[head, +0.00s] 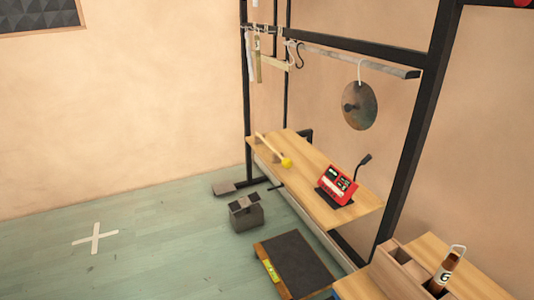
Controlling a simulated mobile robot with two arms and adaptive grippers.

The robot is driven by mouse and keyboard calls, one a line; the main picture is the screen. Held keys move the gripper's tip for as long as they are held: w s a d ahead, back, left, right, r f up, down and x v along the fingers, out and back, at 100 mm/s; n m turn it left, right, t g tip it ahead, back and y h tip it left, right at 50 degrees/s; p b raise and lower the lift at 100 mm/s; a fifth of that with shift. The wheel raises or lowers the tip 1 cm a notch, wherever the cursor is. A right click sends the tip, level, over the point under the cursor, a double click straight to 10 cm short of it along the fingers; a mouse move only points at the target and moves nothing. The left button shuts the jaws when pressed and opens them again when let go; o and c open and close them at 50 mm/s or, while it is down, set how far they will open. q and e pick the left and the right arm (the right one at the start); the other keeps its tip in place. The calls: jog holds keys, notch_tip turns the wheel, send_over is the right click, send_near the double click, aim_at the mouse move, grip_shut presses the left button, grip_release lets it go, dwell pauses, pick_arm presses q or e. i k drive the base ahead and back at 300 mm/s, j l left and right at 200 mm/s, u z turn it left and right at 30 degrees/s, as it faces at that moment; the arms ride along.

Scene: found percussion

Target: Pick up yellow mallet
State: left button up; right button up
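The yellow mallet (286,162) lies on a narrow wooden shelf (312,184) in the head view. Its round yellow head is toward the right and its thin pale handle runs up and left, near the shelf's left edge. Neither of my grippers shows in the head view.
A red device (336,185) on a black stand sits on the shelf. A gong (359,107) hangs from a bar of the black frame (415,140). A grey block (246,214) and a dark-topped platform (296,263) stand on the floor below. The floor at left is clear.

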aim_at(287, 164)
jog(key=i+j, duration=0.65)
jog(key=i, duration=0.2)
jog(key=u, duration=0.05)
